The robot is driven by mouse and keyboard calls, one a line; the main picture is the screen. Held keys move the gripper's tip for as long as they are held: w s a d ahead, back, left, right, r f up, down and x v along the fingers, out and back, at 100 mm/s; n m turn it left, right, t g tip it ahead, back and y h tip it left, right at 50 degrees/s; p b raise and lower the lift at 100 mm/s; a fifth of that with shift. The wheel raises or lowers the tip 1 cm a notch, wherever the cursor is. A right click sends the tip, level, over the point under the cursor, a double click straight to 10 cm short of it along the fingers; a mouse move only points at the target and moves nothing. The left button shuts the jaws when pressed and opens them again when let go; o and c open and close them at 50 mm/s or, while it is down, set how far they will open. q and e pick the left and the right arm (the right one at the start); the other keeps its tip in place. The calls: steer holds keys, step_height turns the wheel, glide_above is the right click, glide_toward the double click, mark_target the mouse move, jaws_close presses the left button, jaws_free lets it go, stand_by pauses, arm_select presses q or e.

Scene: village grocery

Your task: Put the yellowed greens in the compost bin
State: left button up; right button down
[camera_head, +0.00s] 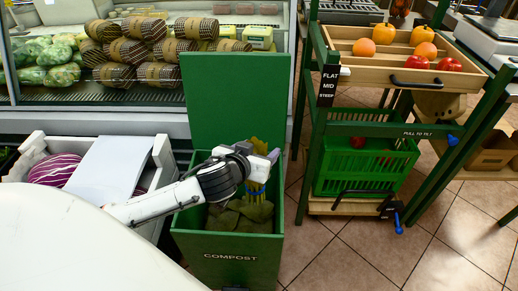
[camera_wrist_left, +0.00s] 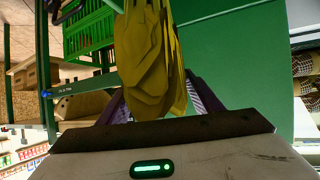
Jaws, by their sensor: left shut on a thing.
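The green compost bin (camera_head: 228,262), labelled COMPOST, stands at the centre of the head view with its lid (camera_head: 235,105) raised at the back. My left gripper (camera_head: 262,170) is over the bin's opening. It is shut on the yellowed greens (camera_head: 254,191), a bunch of yellow-green leaves partly hidden by the gripper. In the left wrist view the greens (camera_wrist_left: 150,60) hang as broad yellow leaves between the fingers. Dark green leafy matter (camera_head: 236,219) lies inside the bin below; I cannot tell whether the held leaves touch it. My right gripper is not in view.
A white crate (camera_head: 160,165) with a red cabbage (camera_head: 54,170) and a pale sheet stands left of the bin. A green rack (camera_head: 318,120) with a wooden fruit tray (camera_head: 395,68) and a green basket (camera_head: 365,172) stands right. A chilled display lies behind.

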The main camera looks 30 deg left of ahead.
arm_select(q)
steer(key=o, duration=1.8)
steer(key=p+v, duration=0.1)
steer(key=v, duration=0.9)
steer(key=shift+s+r+p, duration=0.1)
steer(key=shift+s+p, duration=0.05)
steer(key=shift+p, duration=0.25)
